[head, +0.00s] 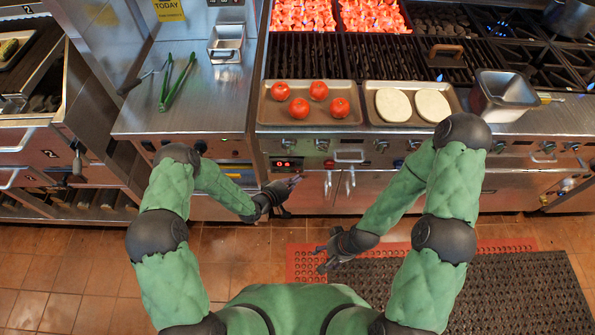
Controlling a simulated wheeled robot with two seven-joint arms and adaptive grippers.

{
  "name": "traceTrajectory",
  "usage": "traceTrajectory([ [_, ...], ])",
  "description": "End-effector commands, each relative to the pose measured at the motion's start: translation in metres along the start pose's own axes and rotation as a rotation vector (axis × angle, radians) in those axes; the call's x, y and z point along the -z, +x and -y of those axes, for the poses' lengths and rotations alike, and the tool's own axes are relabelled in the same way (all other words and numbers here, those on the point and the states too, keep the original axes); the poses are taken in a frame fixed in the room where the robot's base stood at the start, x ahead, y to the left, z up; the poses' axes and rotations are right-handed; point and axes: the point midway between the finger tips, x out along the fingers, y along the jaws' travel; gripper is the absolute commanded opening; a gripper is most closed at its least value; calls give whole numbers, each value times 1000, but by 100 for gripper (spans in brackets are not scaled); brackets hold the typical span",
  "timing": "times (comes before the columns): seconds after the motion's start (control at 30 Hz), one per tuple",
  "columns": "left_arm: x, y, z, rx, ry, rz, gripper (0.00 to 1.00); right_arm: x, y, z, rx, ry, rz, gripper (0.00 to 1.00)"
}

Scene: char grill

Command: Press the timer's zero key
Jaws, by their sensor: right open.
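The timer (286,163) is a small dark panel with lit red digits, set in the front face of the char grill under the tomato tray. Its separate keys are too small to tell apart. My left gripper (291,183) is just below the timer and in front of it, pointing right. It looks apart from the panel, but I cannot be sure of contact, and its jaw state is too small to read. My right gripper (321,262) is open and empty, lower down over the floor mat.
A tray (265,112) with tomatoes and a tray (459,112) with two white rounds lie on the grill's front ledge. Control knobs (322,144) and door handles (350,156) line the front. Green tongs (178,82) lie on the left counter.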

Motion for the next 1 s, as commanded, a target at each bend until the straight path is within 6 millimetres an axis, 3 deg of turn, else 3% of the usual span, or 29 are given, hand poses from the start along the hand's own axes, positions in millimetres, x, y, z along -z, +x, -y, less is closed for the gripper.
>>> traceTrajectory([
  [0.27, -1, -1, 0, 0, -1, 0, 0, 0, 0, 0, 0, 0, 0, 63],
  [1.0, -36, -35, 0, -1, 0, 0, 0, 0, -10, 3, 0, 0, 0, 63],
])
